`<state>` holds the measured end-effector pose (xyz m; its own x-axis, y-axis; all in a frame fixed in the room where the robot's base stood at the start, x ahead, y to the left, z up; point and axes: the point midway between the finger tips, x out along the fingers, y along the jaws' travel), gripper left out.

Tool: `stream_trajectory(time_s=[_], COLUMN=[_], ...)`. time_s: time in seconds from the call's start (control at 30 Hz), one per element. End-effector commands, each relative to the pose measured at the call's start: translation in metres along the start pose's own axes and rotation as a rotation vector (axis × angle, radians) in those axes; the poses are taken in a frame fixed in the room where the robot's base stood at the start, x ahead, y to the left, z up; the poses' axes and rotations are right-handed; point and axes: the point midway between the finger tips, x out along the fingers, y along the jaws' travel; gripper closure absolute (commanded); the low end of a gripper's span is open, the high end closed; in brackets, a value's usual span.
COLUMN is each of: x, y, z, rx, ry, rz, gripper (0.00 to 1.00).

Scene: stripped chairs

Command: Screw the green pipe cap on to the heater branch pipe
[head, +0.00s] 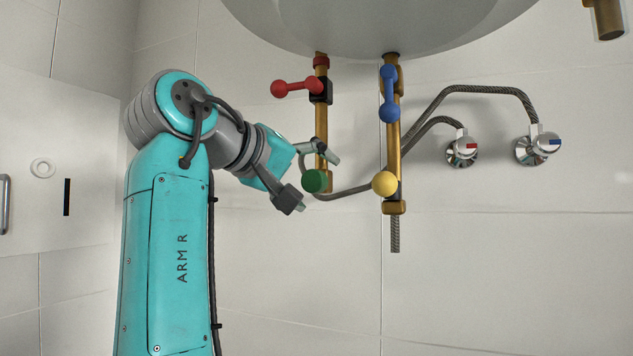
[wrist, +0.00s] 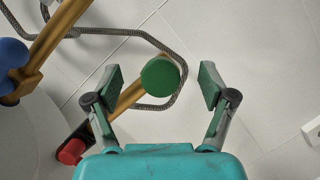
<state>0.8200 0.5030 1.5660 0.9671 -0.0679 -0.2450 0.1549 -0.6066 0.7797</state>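The green pipe cap (head: 314,181) is a round cap at the low end of the left brass pipe (head: 322,132) under the heater. In the wrist view the cap (wrist: 160,76) shows its round face, with the brass branch pipe (wrist: 130,97) running behind it. How far it is threaded on cannot be seen. My gripper (head: 318,184) is at the cap, coming from the left. In the wrist view my gripper (wrist: 162,86) is open, one finger on each side of the cap, with a visible gap on both sides.
A red lever valve (head: 295,88) is higher on the left pipe. The right pipe has a blue lever (head: 388,95) and a yellow cap (head: 385,184). Braided hoses (head: 430,125) run to two wall valves (head: 462,150). The heater (head: 385,25) hangs above; the space below is clear.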

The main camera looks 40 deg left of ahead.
Motion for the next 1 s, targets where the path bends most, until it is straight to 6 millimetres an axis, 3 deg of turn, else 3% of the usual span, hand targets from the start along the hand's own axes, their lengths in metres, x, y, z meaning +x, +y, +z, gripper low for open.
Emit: stream_trajectory(time_s=[0.03, 0.3, 0.33, 0.57, 1.0], x=[-0.0001, -0.0002, -0.0001, 0.0000, 0.0004], y=[-0.0001, -0.0002, -0.0002, 0.0004, 0.0019], z=[0.0000, 0.0000, 0.0001, 0.0001, 0.0009], rx=[0.000, 0.000, 0.000, 0.022, 0.513], ry=[0.000, 0.000, 0.000, 0.001, 0.004], rz=[0.000, 0.000, 0.000, -0.009, -0.210], gripper=[0.30, 0.97, 1.00, 1.00, 1.00])
